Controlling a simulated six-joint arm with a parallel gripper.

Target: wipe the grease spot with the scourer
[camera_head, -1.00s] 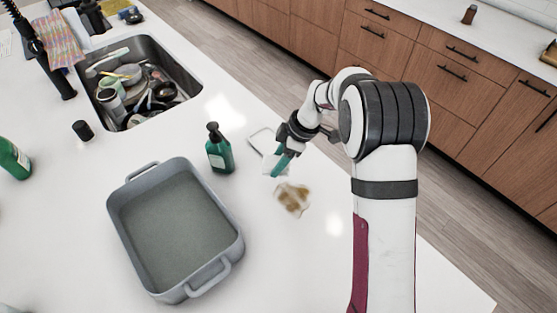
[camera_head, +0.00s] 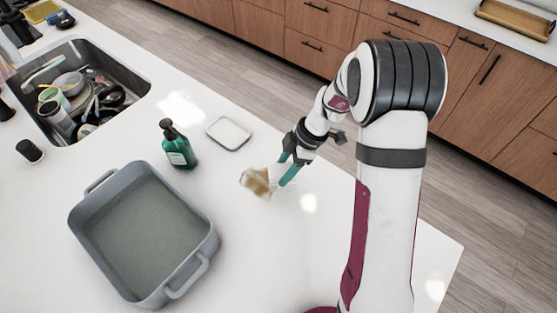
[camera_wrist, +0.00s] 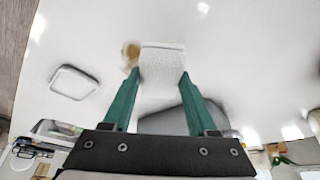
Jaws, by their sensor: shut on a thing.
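The grease spot (camera_head: 256,181) is a brown, irregular smear on the white counter. My gripper (camera_head: 284,170) is just right of it in the head view, pointing down. In the wrist view, its green fingers are shut on a pale, whitish scourer (camera_wrist: 162,66). The grease spot (camera_wrist: 131,51) shows at the scourer's left edge there, and the scourer may hide part of it. I cannot tell whether the scourer touches the counter. In the head view the scourer is hard to make out against the white surface.
An empty white dish (camera_head: 228,133) lies behind the spot. A green pump bottle (camera_head: 178,148) and a large grey roasting pan (camera_head: 78,222) stand to the left. A sink (camera_head: 140,82) full of dishes is at upper left. The counter around the spot is clear.

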